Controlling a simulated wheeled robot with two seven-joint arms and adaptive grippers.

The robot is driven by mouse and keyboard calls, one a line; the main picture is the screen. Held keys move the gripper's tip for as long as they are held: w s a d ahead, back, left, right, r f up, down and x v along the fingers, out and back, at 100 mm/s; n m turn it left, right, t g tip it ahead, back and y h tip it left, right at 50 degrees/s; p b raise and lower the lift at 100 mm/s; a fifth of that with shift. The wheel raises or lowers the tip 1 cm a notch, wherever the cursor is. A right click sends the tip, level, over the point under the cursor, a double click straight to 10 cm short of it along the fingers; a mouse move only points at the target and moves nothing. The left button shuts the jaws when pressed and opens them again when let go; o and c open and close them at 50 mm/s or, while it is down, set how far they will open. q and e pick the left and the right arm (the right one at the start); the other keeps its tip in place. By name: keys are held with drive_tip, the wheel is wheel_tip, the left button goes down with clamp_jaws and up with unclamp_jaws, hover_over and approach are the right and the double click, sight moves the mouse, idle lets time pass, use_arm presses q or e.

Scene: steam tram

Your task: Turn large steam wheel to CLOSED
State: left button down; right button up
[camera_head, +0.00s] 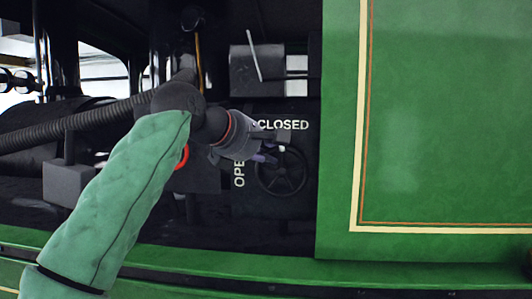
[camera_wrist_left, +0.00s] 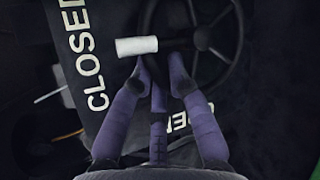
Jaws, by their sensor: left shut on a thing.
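The large steam wheel (camera_head: 283,174) is a dark spoked wheel on a dark panel, with a grey handle (camera_head: 284,136) at its upper edge. In the left wrist view the wheel (camera_wrist_left: 203,38) fills the upper right, and the pale handle (camera_wrist_left: 137,46) lies at the fingertips. The CLOSED label (camera_head: 283,125) is above the wheel and the OPEN label (camera_head: 239,174) is at its left, partly hidden by my gripper. My left gripper (camera_head: 270,156) reaches the wheel's upper left, its purple fingers (camera_wrist_left: 158,68) shut on the wheel near the handle. The exact contact is hard to see.
A large green panel (camera_head: 430,120) stands close on the right of the wheel. A green ledge (camera_head: 220,262) runs along the front below. A grey box (camera_head: 257,72) is above the label. A ribbed hose (camera_head: 75,124) and a red ring (camera_head: 182,157) are near my left arm.

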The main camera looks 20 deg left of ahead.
use_arm(q)
drive_tip(key=c, duration=1.4)
unclamp_jaws()
drive_tip(key=shift+c, duration=0.2)
drive_tip(key=shift+d, duration=0.1)
drive_tip(key=v, duration=1.2)
